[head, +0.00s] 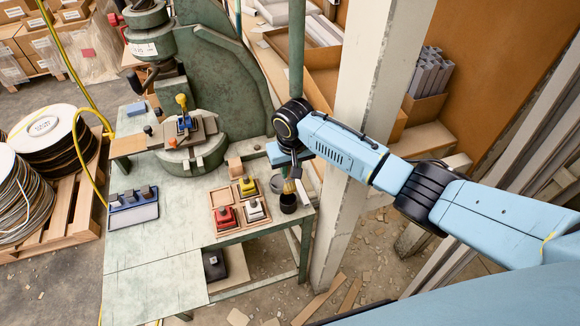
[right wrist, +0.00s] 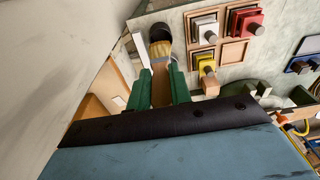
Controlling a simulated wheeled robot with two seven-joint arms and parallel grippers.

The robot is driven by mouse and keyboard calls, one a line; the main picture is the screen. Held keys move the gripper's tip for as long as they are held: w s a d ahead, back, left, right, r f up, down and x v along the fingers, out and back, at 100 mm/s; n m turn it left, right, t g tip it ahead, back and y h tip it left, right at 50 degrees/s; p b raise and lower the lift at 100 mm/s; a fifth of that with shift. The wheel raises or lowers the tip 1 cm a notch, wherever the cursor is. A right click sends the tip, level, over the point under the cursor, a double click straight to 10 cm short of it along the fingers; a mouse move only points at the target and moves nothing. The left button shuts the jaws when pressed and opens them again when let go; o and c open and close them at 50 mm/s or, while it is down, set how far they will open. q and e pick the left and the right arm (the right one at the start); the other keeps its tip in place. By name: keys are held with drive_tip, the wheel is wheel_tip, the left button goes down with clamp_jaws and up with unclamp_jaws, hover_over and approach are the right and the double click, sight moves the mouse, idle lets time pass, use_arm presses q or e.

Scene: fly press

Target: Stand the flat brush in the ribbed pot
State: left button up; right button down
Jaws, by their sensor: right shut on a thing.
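My right gripper (head: 292,172) is at the right end of the green bench and points down. In the right wrist view its green fingers (right wrist: 160,88) are shut on the brown handle of the flat brush (right wrist: 160,92). Ribs on the pot are too small to make out. My left gripper is not in view.
Red (head: 226,217), white (head: 254,210) and yellow (head: 247,186) blocks with knobs sit in wooden trays left of the pot. A white strip (right wrist: 139,50) lies close beside it. The fly press (head: 210,70) stands behind; a concrete post (head: 355,130) is right. The bench's front left is clear.

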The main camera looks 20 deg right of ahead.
sight(288, 184)
drive_tip(key=shift+w+f+b, duration=0.3)
drive_tip(key=shift+f+b, duration=0.75)
drive_tip(key=shift+f, duration=0.5)
drive_tip(key=shift+w+f+b, duration=0.35)
drive_tip(key=shift+f+b, duration=0.75)
drive_tip(key=shift+f, duration=0.45)
drive_tip(key=shift+w+f+b, duration=0.3)
drive_tip(key=shift+f+b, duration=0.75)
drive_tip(key=shift+f, duration=0.5)
drive_tip(key=c, duration=1.2)
unclamp_jaws()
drive_tip(key=r, duration=0.5)
drive_tip(key=s+r, duration=0.1)
drive_tip(key=r, duration=0.1)
drive_tip(key=shift+r+p, duration=0.25)
drive_tip(key=shift+p, duration=0.1)
